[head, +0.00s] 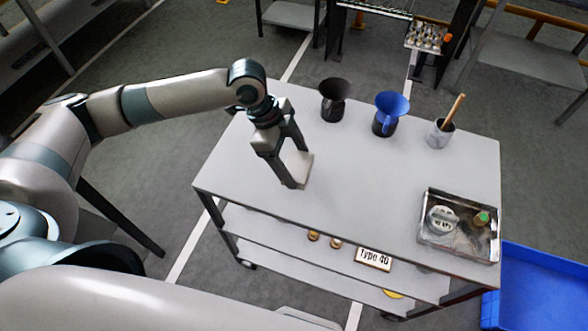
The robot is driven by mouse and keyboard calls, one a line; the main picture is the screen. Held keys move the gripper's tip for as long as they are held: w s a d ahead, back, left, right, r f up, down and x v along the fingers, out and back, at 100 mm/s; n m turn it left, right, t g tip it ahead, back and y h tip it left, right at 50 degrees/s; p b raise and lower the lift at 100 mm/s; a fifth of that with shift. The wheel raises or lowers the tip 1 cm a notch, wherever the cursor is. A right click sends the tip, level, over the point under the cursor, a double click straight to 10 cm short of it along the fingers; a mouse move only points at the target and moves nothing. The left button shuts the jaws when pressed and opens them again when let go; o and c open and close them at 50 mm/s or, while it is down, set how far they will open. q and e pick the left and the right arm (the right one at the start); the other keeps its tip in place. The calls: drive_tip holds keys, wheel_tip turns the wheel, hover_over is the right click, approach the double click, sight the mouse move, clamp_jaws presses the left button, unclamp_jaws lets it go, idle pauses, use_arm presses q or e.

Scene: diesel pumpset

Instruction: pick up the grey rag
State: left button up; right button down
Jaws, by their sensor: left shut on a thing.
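The grey rag (301,166) shows as a small, flat, pale grey-beige patch between the fingers of my left gripper, at the left part of the grey cart top (340,200). My left gripper (297,170) points down and is shut on the rag. Its near finger hides part of the rag. I cannot tell whether the rag still touches the cart top. My right gripper is not in view.
A black funnel-topped vessel (333,108), a blue funnel jug (388,116) and a grey cup with a wooden handle (441,132) stand at the back. A metal tray (428,238) holds small parts at right. A blue bin (545,290) stands beside the cart.

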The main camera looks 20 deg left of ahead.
use_arm(q)
drive_tip(key=s+d+r+b, duration=0.2)
drive_tip(key=s+d+r, duration=0.3)
drive_tip(key=s, duration=0.5)
drive_tip(key=shift+r, duration=0.75)
drive_tip(key=shift+d, duration=0.1)
drive_tip(key=o, duration=0.5)
drive_tip(key=c, duration=0.4)
drive_tip(key=r+n+t+y, duration=0.1)
drive_tip(key=n+t, duration=0.2)
drive_tip(key=n, duration=0.6)
hover_over(293, 171)
drive_tip(key=shift+r+b, duration=0.2)
drive_tip(key=shift+b, duration=0.25)
drive_tip(key=w+a+r+n+t+y, duration=0.1)
drive_tip(key=w+a+r+n+y, duration=0.2)
drive_tip(key=w+a+n, duration=0.2)
drive_tip(key=shift+w+a+r+n+y, duration=0.35)
drive_tip(key=shift+w+n, duration=0.75)
drive_tip(key=shift+n, duration=0.7)
drive_tip(key=shift+f, duration=0.1)
